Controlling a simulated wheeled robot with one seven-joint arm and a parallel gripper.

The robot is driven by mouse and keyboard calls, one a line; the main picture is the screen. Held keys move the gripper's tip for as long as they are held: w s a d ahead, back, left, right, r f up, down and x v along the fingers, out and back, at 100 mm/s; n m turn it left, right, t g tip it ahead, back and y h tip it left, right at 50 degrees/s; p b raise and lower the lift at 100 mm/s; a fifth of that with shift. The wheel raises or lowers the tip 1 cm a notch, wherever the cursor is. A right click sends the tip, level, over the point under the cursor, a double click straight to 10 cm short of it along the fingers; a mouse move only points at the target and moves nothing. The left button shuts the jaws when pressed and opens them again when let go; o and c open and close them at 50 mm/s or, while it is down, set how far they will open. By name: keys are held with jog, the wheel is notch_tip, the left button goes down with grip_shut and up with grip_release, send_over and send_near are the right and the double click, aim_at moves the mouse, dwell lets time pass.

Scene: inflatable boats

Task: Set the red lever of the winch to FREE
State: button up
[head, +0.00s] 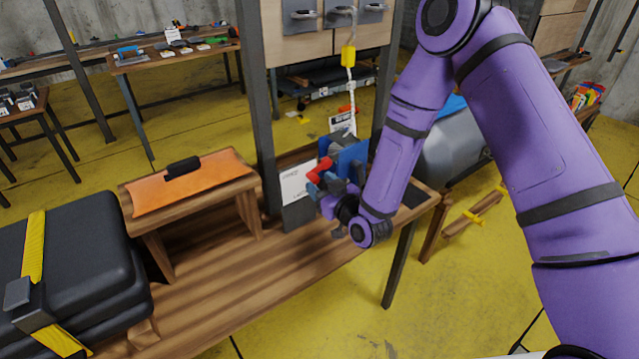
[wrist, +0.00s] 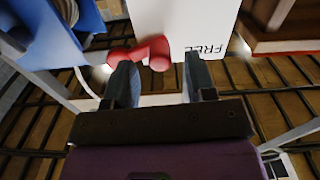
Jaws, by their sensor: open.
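The winch (head: 350,158) is a blue body on a dark upright mount at the bench's far edge; its blue side also shows at the upper left of the wrist view (wrist: 42,38). Its red lever (head: 319,169) sticks out towards the white label plate (head: 296,184). In the wrist view the lever (wrist: 150,52) lies left of the word FREE on the plate (wrist: 195,18). My gripper (wrist: 160,75) is open, with the lever's rounded end just beyond and between its fingertips. I cannot tell whether a finger touches it. In the head view my wrist partly hides the gripper.
An orange-topped wooden stand (head: 190,185) with a black handle is left of the winch. A black case (head: 75,255) with a yellow strap is at the lower left. A metal post (head: 257,110) rises beside the winch. The bench front (head: 240,290) is clear.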

jog(key=shift+w+a, duration=0.3)
jog(key=shift+w, duration=0.1)
jog(key=c, duration=0.9)
jog(key=shift+a+r+m, duration=0.1)
jog(key=shift+r+m, duration=0.3)
jog(key=shift+m, duration=0.5)
jog(key=shift+r+m, duration=0.4)
jog(key=shift+m, duration=0.5)
jog(key=o, duration=0.9)
jog(key=shift+s, duration=0.1)
